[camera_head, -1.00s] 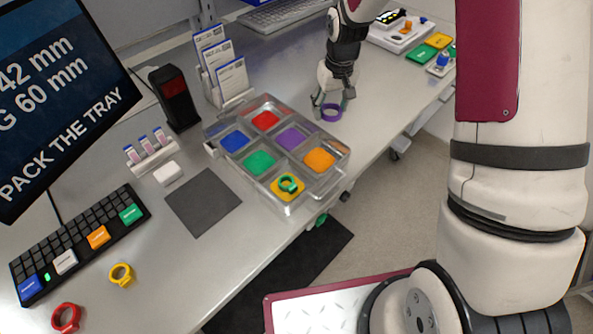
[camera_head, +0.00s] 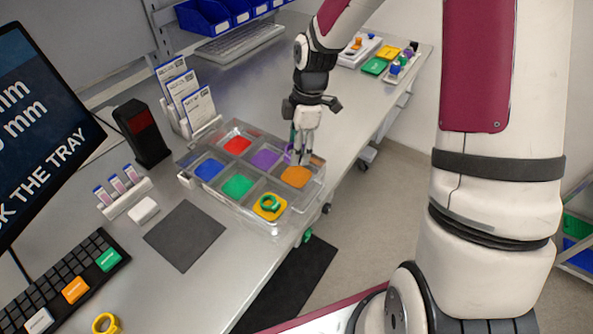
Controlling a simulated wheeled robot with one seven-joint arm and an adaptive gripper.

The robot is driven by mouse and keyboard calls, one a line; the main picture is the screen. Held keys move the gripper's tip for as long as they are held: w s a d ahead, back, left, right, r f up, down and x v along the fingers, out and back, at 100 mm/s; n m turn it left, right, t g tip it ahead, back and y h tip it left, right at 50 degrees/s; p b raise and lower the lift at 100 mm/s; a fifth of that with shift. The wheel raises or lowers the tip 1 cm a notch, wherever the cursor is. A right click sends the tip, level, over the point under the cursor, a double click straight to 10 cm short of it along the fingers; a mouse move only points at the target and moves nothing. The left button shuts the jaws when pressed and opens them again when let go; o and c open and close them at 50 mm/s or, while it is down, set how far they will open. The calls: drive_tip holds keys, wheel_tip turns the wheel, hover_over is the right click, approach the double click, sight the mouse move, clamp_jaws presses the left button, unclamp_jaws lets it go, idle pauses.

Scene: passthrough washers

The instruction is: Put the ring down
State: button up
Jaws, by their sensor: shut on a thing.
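My gripper (camera_head: 300,157) points down over the far right part of the clear tray (camera_head: 252,222), by its purple and orange compartments. It is shut on a purple ring (camera_head: 289,151), mostly hidden behind the fingers. I cannot tell whether the ring touches the tray. The tray has colored pads: red (camera_head: 237,145), purple (camera_head: 265,159), orange (camera_head: 296,176), blue (camera_head: 208,169), green (camera_head: 237,187) and yellow (camera_head: 262,213). A green ring (camera_head: 270,202) lies on the yellow pad.
A card holder (camera_head: 203,125) and a black device (camera_head: 143,135) stand left of and behind the tray. A grey mat (camera_head: 185,236), a keyboard (camera_head: 75,275) and a yellow ring (camera_head: 106,323) lie on the near left table. The table right of the tray ends at an edge.

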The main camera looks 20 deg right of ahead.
sight(295, 176)
drive_tip(key=shift+f+p, duration=0.3)
drive_tip(key=shift+f, duration=3.6)
drive_tip(key=shift+f, duration=0.15)
drive_tip(key=o, duration=0.7)
